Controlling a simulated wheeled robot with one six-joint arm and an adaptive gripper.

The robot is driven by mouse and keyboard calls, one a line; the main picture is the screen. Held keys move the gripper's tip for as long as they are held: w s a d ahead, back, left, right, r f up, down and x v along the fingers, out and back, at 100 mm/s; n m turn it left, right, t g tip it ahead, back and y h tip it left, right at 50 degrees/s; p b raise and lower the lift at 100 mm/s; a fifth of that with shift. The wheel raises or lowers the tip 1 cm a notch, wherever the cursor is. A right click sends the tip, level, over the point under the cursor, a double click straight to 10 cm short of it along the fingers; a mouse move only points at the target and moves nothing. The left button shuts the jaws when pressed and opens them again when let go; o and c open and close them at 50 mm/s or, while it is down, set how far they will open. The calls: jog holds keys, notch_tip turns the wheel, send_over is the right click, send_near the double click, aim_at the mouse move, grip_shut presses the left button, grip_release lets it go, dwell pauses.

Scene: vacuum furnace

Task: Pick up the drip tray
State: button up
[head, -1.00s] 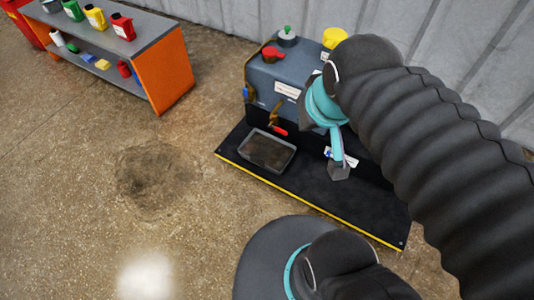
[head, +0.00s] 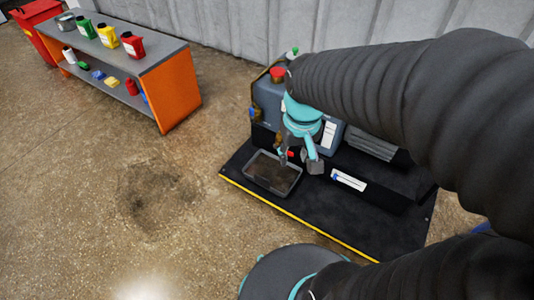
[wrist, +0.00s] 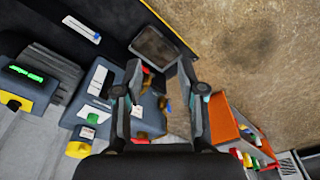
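The drip tray (head: 260,181) is a shallow dark rectangular tray with a grey rim. It lies on the black base plate (head: 335,215) in front of the grey-blue machine, close to the yellow edge. In the wrist view the drip tray (wrist: 154,48) shows just beyond the fingertips. My gripper (head: 301,162) is open and empty, its fingers apart. In the head view it hangs right of the tray, near the tray's right end, and seems to be above the plate. In the wrist view my gripper (wrist: 157,70) spreads on both sides below the tray. I cannot tell the exact gap.
The grey-blue machine (head: 267,103) stands close behind the tray, with a red cap and hanging parts. A bench with orange sides (head: 172,92) holds several coloured containers at the left. The floor (head: 100,220) in front is clear, with a dark stain.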

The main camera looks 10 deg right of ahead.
jog(key=w+a+f+n+g+b, duration=0.1)
jog(key=w+f+n+g+b, duration=0.1)
jog(key=w+f, duration=0.85)
jog(key=w+a+f+n+g+b, duration=0.1)
jog(key=w+a+f+n+b, duration=0.3)
jog(key=f, duration=1.2)
jog(key=n+t+p, duration=0.2)
jog(key=n, duration=0.1)
send_over(262, 178)
jog(key=f, duration=0.7)
jog(key=f+b, duration=0.1)
jog(key=f, duration=0.2)
jog(key=shift+w+d, duration=0.25)
jog(key=shift+s+a+f+b, duration=0.1)
jog(key=shift+a+f+b, duration=0.1)
jog(key=shift+f, duration=1.1)
jog(key=shift+s+a+f+b, duration=0.1)
jog(key=shift+f+b, duration=0.05)
jog(key=shift+f, duration=1.1)
grip_shut()
jog(key=shift+r, duration=0.1)
